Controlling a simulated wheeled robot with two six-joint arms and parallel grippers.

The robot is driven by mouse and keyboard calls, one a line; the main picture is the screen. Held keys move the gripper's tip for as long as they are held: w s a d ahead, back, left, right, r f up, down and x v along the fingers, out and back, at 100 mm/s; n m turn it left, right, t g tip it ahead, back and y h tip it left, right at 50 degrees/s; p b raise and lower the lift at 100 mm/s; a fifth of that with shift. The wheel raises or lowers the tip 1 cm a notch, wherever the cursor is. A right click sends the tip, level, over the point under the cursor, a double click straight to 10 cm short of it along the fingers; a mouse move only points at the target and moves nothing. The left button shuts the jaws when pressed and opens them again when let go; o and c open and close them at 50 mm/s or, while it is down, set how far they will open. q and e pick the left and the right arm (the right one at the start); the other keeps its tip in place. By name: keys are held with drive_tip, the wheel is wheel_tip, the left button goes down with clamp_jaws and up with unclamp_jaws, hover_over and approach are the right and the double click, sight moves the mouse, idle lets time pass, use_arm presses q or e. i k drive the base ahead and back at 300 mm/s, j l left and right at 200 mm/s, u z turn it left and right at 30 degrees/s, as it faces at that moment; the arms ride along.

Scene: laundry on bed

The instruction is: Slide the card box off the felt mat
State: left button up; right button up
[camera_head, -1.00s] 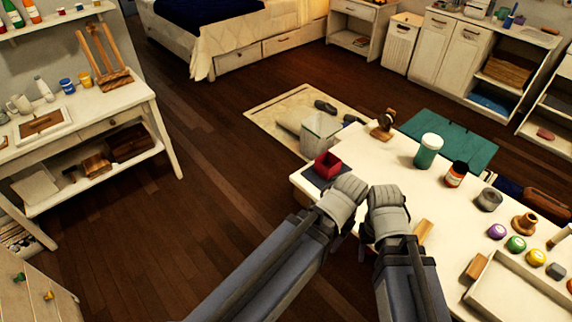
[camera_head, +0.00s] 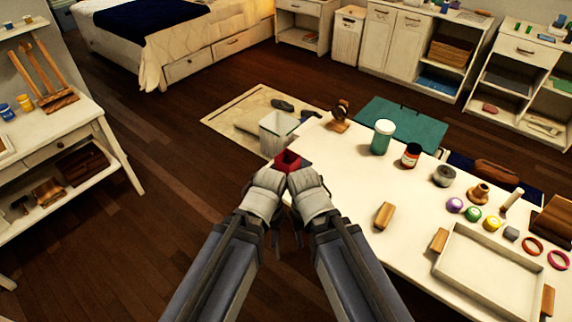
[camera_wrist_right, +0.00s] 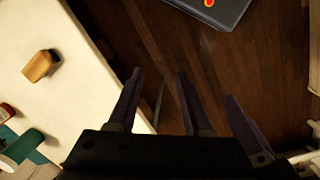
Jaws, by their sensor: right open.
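The card box, a small open red box (camera_head: 289,160), stands at the near left corner of the white table. A little of the dark felt mat (camera_head: 304,164) shows at its right; the rest is hidden. My left gripper (camera_head: 268,180) and right gripper (camera_head: 303,180) are close together, just on the near side of the box in the head view. Their fingertips are mostly hidden there, so contact with the box cannot be told. In the right wrist view, the right gripper (camera_wrist_right: 182,90) is open with nothing visible between its fingers, and the box does not show.
A whitish open bin (camera_head: 277,135) stands beyond the table corner. A wooden block (camera_head: 384,215), a green jar (camera_head: 382,137), a red-labelled jar (camera_head: 411,155) and a white tray (camera_head: 490,270) are farther right on the table. Bare floor lies left of the table.

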sight(288, 161)
drive_tip(key=i+j, duration=0.15)
drive_tip(key=i, duration=0.3)
drive_tip(key=i+j, duration=0.1)
drive_tip(key=i, duration=0.3)
drive_tip(key=z, duration=0.05)
